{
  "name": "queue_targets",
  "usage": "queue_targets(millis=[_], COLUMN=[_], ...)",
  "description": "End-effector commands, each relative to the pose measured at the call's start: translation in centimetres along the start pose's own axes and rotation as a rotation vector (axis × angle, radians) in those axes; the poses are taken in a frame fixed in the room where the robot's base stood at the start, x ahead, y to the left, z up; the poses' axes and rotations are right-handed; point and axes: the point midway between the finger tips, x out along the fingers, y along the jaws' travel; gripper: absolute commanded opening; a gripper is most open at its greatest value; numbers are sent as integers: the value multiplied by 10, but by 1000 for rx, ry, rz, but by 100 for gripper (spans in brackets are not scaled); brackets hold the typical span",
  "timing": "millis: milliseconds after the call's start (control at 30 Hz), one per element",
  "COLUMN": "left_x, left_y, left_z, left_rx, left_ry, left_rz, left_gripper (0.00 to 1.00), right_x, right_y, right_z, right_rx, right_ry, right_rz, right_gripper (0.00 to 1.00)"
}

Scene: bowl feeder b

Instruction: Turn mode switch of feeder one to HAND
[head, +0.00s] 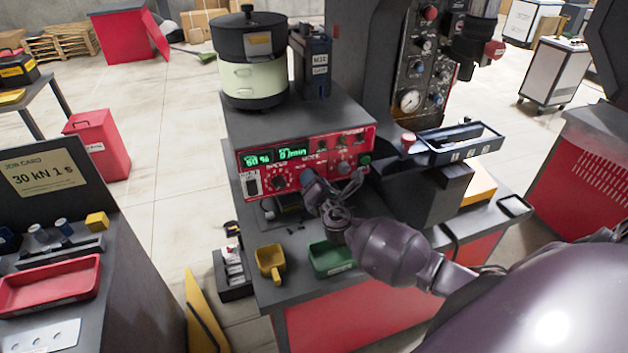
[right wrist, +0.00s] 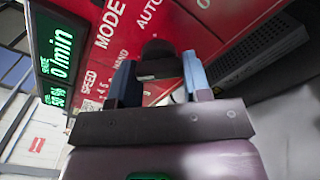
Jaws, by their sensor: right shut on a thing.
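The feeder's red control panel (head: 329,146) faces me, with a lit green display (head: 275,157) and a black knob (head: 279,182) at its left. My right gripper (head: 308,177) is at the lower middle of the panel and covers what it holds in the head view. In the right wrist view my right gripper (right wrist: 160,80) is shut on a dark knob, the mode switch (right wrist: 158,52), its fingers on either side. MODE, AUTO and HAND are printed beside it. The pointer direction is hidden. My left gripper is not in view.
A black and cream bowl (head: 252,85) stands on the feeder. A yellow scoop (head: 270,262) and a green tray (head: 331,258) lie on the bench below the panel. A blue-grey tray (head: 458,146) is to the right. A green button (head: 365,160) sits at the panel's right end.

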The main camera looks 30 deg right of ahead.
Motion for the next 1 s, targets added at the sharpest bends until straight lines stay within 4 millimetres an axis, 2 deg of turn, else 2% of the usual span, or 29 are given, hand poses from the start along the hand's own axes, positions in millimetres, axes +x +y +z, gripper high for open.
queue_targets(millis=[467, 500, 633, 1000], left_x=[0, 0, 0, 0], left_y=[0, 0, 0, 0], left_z=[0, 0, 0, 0], left_rx=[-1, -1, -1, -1], left_ry=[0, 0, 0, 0], left_rz=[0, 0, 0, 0], left_gripper=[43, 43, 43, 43], right_x=[-1, -1, 0, -5], right_y=[-1, -1, -1, -1], right_z=[-1, -1, -1, -1], right_rx=[-13, -13, -12, -11], right_ry=[3, 3, 2, 2], right_rz=[-1, -1, -1, -1], right_gripper=[20, 50, 70, 70])
